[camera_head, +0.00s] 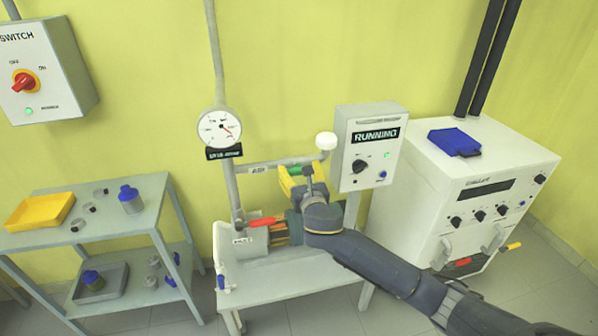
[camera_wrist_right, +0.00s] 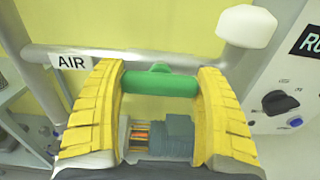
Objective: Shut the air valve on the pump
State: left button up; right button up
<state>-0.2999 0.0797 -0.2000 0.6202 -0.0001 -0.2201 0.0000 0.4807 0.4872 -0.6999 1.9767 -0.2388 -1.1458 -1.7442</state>
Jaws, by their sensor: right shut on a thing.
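The pump (camera_head: 262,243) sits on a white bench against the yellow wall. A pipe labelled AIR (camera_wrist_right: 72,62) runs sideways above it; its label also shows in the head view (camera_head: 258,170). The air valve's green handle (camera_wrist_right: 160,83) lies sideways, roughly in line with the pipe in the wrist view. My right gripper (camera_wrist_right: 160,90) is shut on this handle, one yellow finger at each end. In the head view the right gripper (camera_head: 290,181) is just below the AIR pipe, and my wrist hides part of the pump. My left gripper is not in view.
A red lever (camera_head: 262,221) is close left of my wrist. A pressure gauge (camera_head: 220,128) stands above. The RUNNING control box (camera_head: 369,150) and a white knob (camera_head: 326,141) are close on the right. A shelf cart (camera_head: 100,215) is left, a white cabinet (camera_head: 470,195) right.

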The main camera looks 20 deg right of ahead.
jog(key=m, duration=0.8)
jog(key=shift+m, duration=0.3)
jog(key=m, duration=0.4)
jog(key=shift+m, duration=2.5)
jog(key=o, duration=1.2)
jog(key=shift+o, duration=0.2)
jog(key=s, duration=1.2)
jog(key=shift+a, duration=0.25)
